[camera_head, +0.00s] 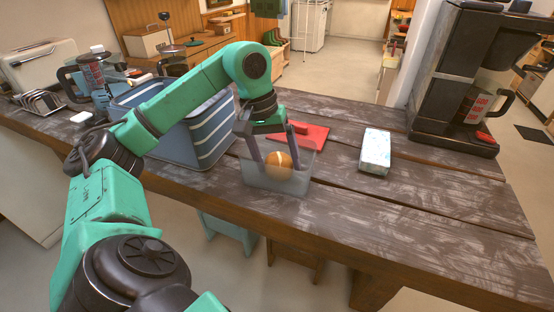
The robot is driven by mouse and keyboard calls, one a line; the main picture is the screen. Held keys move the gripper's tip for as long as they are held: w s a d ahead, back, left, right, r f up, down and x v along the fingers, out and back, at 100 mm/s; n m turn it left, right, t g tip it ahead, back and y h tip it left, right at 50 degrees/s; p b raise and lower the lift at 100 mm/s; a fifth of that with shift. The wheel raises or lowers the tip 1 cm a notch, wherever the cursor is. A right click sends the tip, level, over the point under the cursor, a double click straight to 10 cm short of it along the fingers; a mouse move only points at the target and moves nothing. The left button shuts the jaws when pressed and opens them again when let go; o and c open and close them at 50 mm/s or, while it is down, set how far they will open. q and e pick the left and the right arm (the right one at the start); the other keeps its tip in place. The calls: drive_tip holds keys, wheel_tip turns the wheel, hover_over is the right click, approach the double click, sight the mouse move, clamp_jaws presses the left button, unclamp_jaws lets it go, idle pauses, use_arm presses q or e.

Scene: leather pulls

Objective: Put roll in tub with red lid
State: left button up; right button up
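The round orange-brown roll (279,165), with pale lines across it, is inside the translucent tub (262,183) near the table's front edge. The flat red lid (312,133) is off the tub and lies just behind it, partly hidden by my gripper. My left gripper (278,162) reaches down into the tub from above. Its two fingers are apart, one on each side of the roll. I cannot tell whether they press on it or stand clear. My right gripper is not in view.
A blue striped crate (200,140) stands left of the tub. A pale patterned box (375,152) lies to its right. A dark coffee machine (455,90) stands at the right back. The wooden table (430,205) is bare at the front right.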

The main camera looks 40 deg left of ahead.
sight(270, 159)
use_arm(q)
drive_tip(key=shift+r, duration=0.1)
drive_tip(key=shift+r, duration=0.25)
drive_tip(key=p+v, duration=0.2)
drive_tip(key=v, duration=0.4)
drive_tip(key=shift+r, duration=0.2)
drive_tip(key=p+v, duration=0.3)
drive_tip(key=v, duration=0.2)
drive_tip(key=shift+s+a+r, duration=0.1)
drive_tip(key=shift+a, duration=0.05)
